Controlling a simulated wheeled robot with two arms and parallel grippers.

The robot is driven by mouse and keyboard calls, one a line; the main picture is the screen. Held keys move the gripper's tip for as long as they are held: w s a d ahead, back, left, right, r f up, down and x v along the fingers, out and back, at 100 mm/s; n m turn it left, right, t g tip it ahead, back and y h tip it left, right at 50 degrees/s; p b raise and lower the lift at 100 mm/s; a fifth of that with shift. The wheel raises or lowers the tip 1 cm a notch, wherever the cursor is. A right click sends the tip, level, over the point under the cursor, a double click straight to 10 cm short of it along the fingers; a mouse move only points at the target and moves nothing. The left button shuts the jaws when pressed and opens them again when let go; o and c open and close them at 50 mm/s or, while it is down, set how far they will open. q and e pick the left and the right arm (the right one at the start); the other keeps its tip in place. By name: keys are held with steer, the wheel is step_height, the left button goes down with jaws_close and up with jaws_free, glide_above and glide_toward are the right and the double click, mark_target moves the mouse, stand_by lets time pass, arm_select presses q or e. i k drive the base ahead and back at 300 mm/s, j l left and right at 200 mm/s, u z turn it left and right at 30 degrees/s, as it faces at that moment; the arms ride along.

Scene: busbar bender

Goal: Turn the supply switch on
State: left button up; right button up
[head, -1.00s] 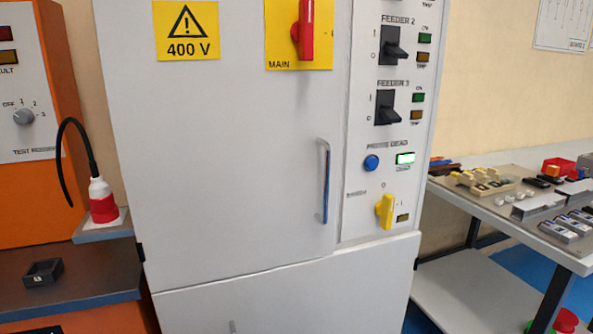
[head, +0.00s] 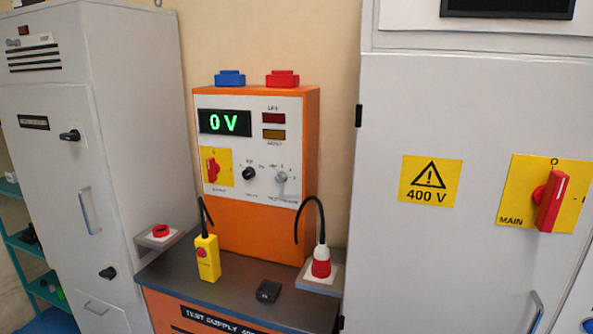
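The orange test supply unit (head: 255,225) stands on a dark-topped bench between two pale cabinets in the head view. Its supply switch (head: 213,168) is a red rotary handle on a yellow plate at the lower left of the white panel. The handle looks roughly upright; its small labels are too blurred to read. The green display (head: 224,123) reads 0 V. The red lamp (head: 273,118) and amber lamp (head: 273,134) look dark. A black knob (head: 249,174) and a grey knob (head: 281,179) sit right of the switch. Neither gripper shows.
The right cabinet carries a red main switch (head: 551,201). The left cabinet (head: 60,160) flanks the bench.

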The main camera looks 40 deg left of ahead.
mark_target(213, 168)
steer(key=u, duration=1.75)
